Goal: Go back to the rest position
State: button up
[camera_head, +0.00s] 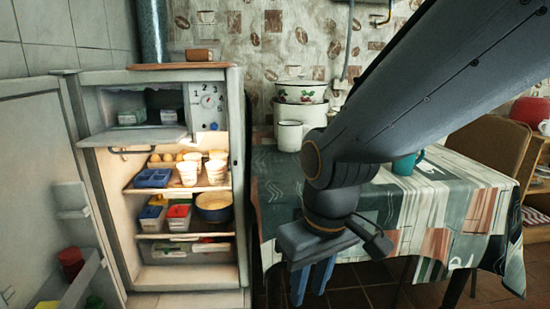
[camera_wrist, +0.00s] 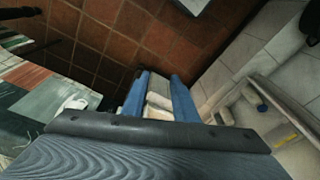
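My gripper (camera_head: 311,284) hangs in front of the table's left front corner, to the right of the open fridge, with its blue fingers pointing down. The fingers stand apart, and nothing is seen held between them in the head view. In the wrist view my gripper (camera_wrist: 160,82) also shows its two blue fingers apart. A pale surface shows in the gap between them; I cannot tell what it is. My arm crosses the head view from the upper right and hides part of the table.
The fridge (camera_head: 240,150) stands open at the left, its door swung left, with cups and boxes on its shelves. The table (camera_head: 455,185) has a patterned cloth, white pots (camera_head: 300,115) and a teal mug (camera_head: 405,165). A chair (camera_head: 497,145) stands behind. Tiled floor (camera_wrist: 120,40) lies below.

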jog(key=s+d+m+g, duration=0.1)
jog(key=s+d+m, duration=0.1)
jog(key=s, duration=0.3)
jog(key=d+r+m+h+p, duration=0.1)
jog(key=d+r+m+p, duration=0.2)
jog(key=d+r+p, duration=0.8)
notch_tip(320, 180, up, 4)
jog(key=p, duration=1.1)
jog(key=shift+s+d+f+m, duration=0.2)
jog(key=shift+d+f+m, duration=0.05)
jog(key=shift+m, duration=0.05)
